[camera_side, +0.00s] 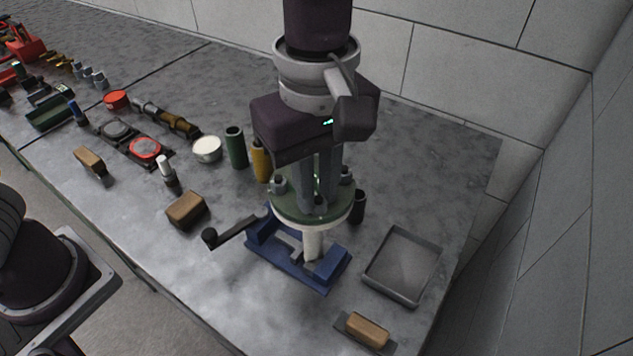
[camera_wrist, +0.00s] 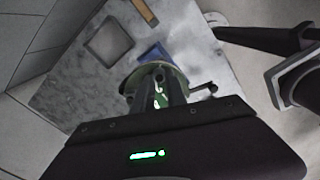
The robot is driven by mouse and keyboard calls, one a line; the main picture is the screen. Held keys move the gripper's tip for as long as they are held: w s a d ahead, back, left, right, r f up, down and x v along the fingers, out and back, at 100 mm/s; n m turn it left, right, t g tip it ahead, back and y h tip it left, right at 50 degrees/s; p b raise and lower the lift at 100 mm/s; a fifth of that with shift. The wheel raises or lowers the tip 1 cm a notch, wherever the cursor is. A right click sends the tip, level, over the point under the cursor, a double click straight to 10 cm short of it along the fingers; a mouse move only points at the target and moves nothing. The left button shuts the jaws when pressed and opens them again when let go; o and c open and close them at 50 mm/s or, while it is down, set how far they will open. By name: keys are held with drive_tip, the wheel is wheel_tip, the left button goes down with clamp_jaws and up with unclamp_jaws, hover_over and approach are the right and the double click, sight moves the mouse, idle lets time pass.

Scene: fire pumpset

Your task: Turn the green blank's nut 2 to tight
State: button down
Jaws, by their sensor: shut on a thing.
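The green blank (camera_side: 290,207) is a round green disc on a pale flange, standing over the blue vise (camera_side: 290,262). Its rim also shows in the wrist view (camera_wrist: 181,76). Nuts stand on its face: one at the left (camera_side: 279,184), one at the right (camera_side: 346,174) and a dark one at the front (camera_side: 320,203). My gripper (camera_side: 318,192) points straight down over the disc, its fingers closed on a nut. The fingers hide most of that nut, and I cannot tell its number. The gripper also shows in the wrist view (camera_wrist: 157,82).
A grey tray (camera_side: 402,264) and a wood-backed brush (camera_side: 367,330) lie to the right. The vise handle (camera_side: 232,232) sticks out left. Green (camera_side: 236,147) and yellow (camera_side: 261,160) cylinders and a dark one (camera_side: 357,206) stand close behind. The back right of the bench is clear.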

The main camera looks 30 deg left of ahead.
drive_tip(key=m, duration=0.6)
drive_tip(key=shift+w+d+m, duration=0.1)
drive_tip(key=shift+d+m, duration=0.05)
drive_tip(key=shift+m, duration=0.25)
drive_tip(key=m, duration=0.7)
drive_tip(key=shift+d, duration=0.15)
drive_tip(key=m, duration=0.6)
drive_tip(key=shift+d+m, duration=0.1)
drive_tip(key=shift+m, duration=0.2)
drive_tip(key=m, duration=0.6)
drive_tip(key=shift+d+m, duration=0.1)
drive_tip(key=shift+m, duration=0.3)
drive_tip(key=c, duration=1.3)
unclamp_jaws()
drive_tip(key=shift+c, duration=0.2)
drive_tip(key=shift+r, duration=0.1)
